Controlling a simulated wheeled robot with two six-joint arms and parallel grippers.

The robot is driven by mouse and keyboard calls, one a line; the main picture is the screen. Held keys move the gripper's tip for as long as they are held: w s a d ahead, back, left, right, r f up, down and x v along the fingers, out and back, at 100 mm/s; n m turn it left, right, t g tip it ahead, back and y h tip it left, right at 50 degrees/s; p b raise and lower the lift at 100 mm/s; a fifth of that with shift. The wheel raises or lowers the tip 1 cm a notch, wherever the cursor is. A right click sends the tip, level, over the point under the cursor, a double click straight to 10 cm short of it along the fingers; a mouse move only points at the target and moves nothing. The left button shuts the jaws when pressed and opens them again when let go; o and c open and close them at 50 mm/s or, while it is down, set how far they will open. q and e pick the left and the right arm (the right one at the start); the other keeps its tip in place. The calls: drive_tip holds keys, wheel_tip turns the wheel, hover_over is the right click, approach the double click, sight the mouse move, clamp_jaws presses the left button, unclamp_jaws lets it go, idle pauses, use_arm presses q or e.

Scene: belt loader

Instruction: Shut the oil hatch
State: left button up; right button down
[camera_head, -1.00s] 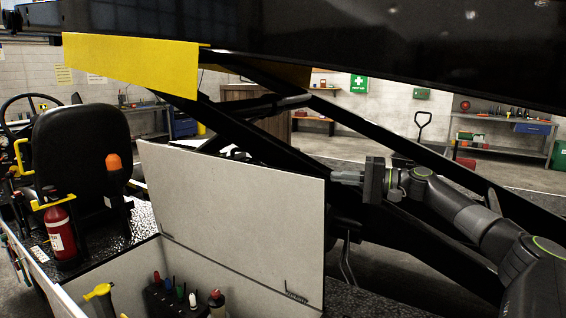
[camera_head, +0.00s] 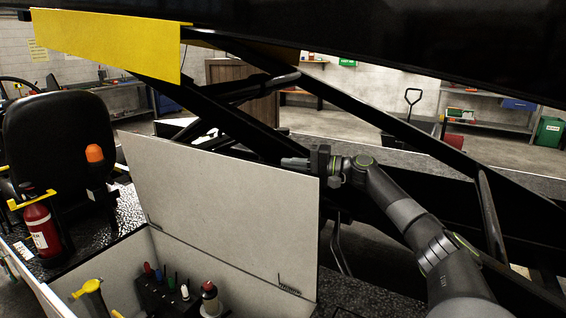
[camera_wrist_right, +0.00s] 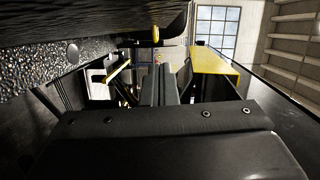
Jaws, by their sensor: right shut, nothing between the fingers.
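The oil hatch is a flat pale grey lid (camera_head: 225,205) standing open and nearly upright at the back of an open box (camera_head: 125,260). Hinge springs show along its lower edge. My right gripper (camera_head: 294,162) is shut and empty, its fingers pointing left just above the lid's top right corner. It appears to be on the far side of the lid; whether it touches cannot be told. In the right wrist view the shut dark fingers (camera_wrist_right: 166,85) fill the middle; I cannot make out the lid there for sure. My left gripper is not in view.
Bottles and tools (camera_head: 180,290) stand in the box, with a yellow-handled item (camera_head: 88,288) at its left. A black seat (camera_head: 58,140) and red extinguisher (camera_head: 42,228) are left. Black diagonal beams (camera_head: 400,135) and a yellow panel (camera_head: 105,45) hang close behind and above.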

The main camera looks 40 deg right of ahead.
sight(283, 171)
drive_tip(key=a+p, duration=0.1)
drive_tip(key=a, duration=0.1)
drive_tip(key=s+a+p, duration=0.1)
drive_tip(key=a, duration=0.1)
drive_tip(key=shift+f, duration=0.15)
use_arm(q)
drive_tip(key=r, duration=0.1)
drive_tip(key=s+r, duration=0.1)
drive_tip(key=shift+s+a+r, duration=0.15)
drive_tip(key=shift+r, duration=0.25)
use_arm(e)
drive_tip(key=shift+f, duration=0.1)
